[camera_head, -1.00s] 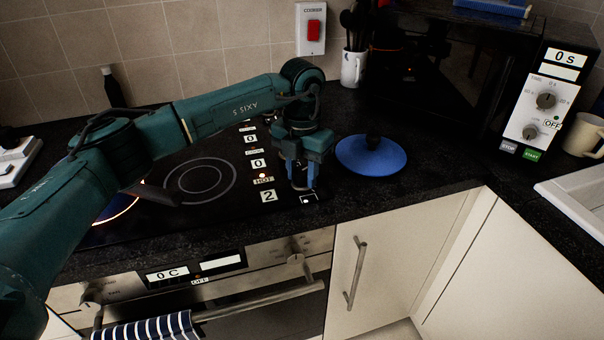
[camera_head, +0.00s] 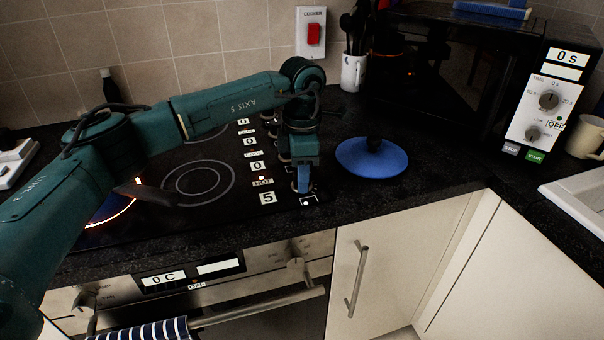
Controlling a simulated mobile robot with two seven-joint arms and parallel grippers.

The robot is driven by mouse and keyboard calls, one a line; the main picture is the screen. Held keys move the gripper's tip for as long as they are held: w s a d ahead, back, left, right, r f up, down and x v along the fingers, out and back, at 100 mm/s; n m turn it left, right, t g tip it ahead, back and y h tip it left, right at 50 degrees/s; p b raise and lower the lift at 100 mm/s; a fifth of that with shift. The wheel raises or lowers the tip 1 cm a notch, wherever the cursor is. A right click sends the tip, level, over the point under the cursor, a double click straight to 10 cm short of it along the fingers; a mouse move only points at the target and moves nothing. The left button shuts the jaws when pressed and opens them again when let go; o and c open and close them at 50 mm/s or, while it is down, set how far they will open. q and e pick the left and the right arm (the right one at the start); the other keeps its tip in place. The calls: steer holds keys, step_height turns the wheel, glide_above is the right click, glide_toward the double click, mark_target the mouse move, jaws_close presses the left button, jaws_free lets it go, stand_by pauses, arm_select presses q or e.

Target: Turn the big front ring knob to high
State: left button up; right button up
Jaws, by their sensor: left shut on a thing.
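My left gripper (camera_head: 304,187) points down at the front end of the knob row on the right side of the black hob (camera_head: 225,212). It is shut on the front ring knob, which is mostly hidden by the fingers. The display (camera_head: 268,198) beside this knob reads 5, and a small HOT light glows above it. The big front ring (camera_head: 122,213) glows orange at the left, partly hidden by my left arm. My right gripper is not in view.
A blue lid (camera_head: 365,160) lies on the worktop just right of my gripper. Other knobs stand in a row behind it, their displays reading 0. A dark handle (camera_head: 150,193) sticks out over the hob. A microwave (camera_head: 450,85) stands at the back right.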

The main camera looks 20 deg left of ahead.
arm_select(q)
steer(key=shift+m, duration=0.7)
steer(key=o, duration=1)
steer(key=shift+c, duration=0.2)
steer(key=shift+r, duration=0.1)
step_height(320, 180, up, 13)
